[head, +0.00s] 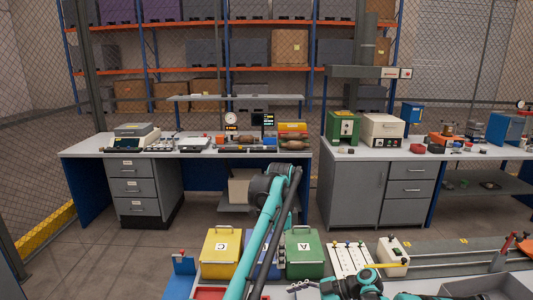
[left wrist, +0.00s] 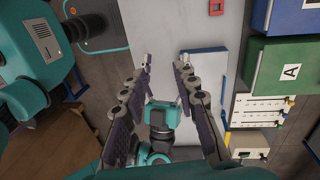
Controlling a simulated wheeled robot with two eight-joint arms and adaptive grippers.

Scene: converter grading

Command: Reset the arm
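My left gripper (left wrist: 164,62) shows in the left wrist view with its two dark, jointed fingers spread apart. Nothing is held between the fingertips. A teal and grey part of my own body lies behind the gap. In the head view my teal arm rises from the bottom centre to a dark joint, in front of the bins. More of my teal and dark parts sit at the bottom edge, right of centre; the finger opening is hard to make out there. I cannot make out my right gripper in either view.
A yellow bin C (head: 220,252) and a green bin A (head: 304,255) flank a blue bin (head: 262,258), partly hidden by my arm. A white panel with knobs (head: 350,260) stands right of them. Grey workbenches (head: 90,150) stand behind, with open floor between.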

